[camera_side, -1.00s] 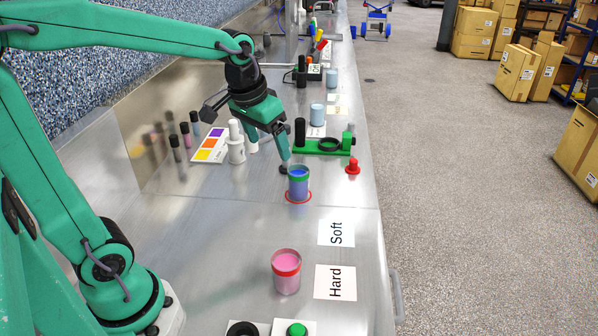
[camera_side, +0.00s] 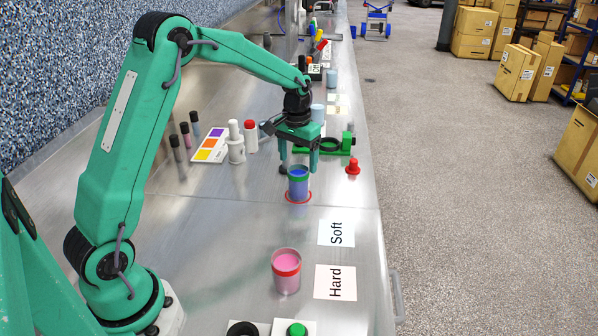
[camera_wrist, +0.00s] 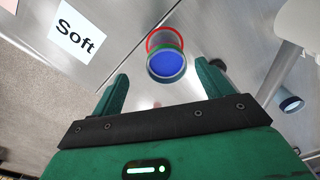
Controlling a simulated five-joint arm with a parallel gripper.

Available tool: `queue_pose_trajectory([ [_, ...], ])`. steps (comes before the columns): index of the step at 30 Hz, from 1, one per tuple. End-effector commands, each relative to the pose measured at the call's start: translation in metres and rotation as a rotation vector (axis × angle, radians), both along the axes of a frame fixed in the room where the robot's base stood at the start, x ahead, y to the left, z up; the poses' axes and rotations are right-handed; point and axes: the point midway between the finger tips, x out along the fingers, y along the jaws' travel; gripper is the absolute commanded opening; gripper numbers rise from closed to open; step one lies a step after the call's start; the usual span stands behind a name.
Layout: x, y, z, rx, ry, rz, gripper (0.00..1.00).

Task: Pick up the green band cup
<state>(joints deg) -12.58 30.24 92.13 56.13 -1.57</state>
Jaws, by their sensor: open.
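The green band cup (camera_side: 298,185) stands upright on the metal bench in the side view, with blue contents and a green band near its rim. It stands at a red ring (camera_side: 287,197) on the bench. In the wrist view the cup (camera_wrist: 166,65) shows from above, beyond and between the fingers. My gripper (camera_side: 298,170) is open and empty, pointing down at the cup's top from behind. The wrist view shows both fingers of my gripper (camera_wrist: 162,85) spread apart. Whether the fingertips touch the cup cannot be told.
A pink cup with a red band (camera_side: 286,271) stands nearer the front. "Soft" (camera_side: 336,233) and "Hard" (camera_side: 335,282) cards lie to the right. A green fixture (camera_side: 335,149), a red knob (camera_side: 353,167) and white bottles (camera_side: 235,146) stand around behind. The bench between the two cups is clear.

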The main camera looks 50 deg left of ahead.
Motion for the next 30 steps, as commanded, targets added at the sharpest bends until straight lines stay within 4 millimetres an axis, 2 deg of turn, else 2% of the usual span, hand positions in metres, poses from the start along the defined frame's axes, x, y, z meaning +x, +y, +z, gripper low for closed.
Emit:
queue_pose_trajectory([
  [1, 0.003, 0.003, -0.008, -0.003, 0.01, 0.006, 0.78],
  [6, 0.009, 0.008, -0.02, -0.005, 0.024, 0.014, 0.78],
  [14, 0.01, 0.009, -0.024, -0.006, 0.026, 0.015, 0.78],
  [24, 0.01, 0.009, -0.047, -0.006, 0.026, 0.015, 0.78],
  [30, 0.01, 0.009, -0.049, -0.006, 0.025, 0.015, 0.78],
])
